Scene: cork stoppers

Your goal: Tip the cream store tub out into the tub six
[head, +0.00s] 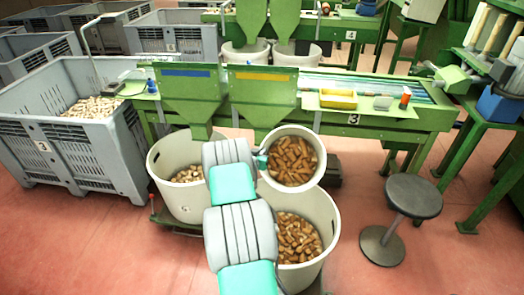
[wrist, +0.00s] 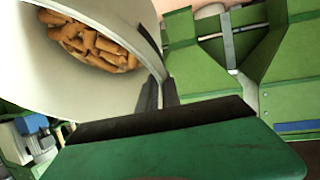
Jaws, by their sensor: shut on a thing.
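My gripper (head: 262,160) is shut on the rim of a cream tub (head: 320,172), at the tub's left side in the head view. This tub holds many brown corks and looks raised above the floor tubs, its mouth facing up towards the camera. In the wrist view the dark jaw pads (wrist: 162,96) pinch its rim, and the corks (wrist: 95,43) lie inside its wall. A cream tub (head: 163,185) at the left, with a faint mark like a 6, holds paler corks. My arm hides part of it.
Another cream tub (head: 327,240) with brown corks stands in front, partly behind my arm. Green hoppers (head: 262,92) and a bench (head: 390,120) are just behind. A black stool (head: 414,196) stands right; a grey crate (head: 90,160) of corks stands left. Red floor is open at front left.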

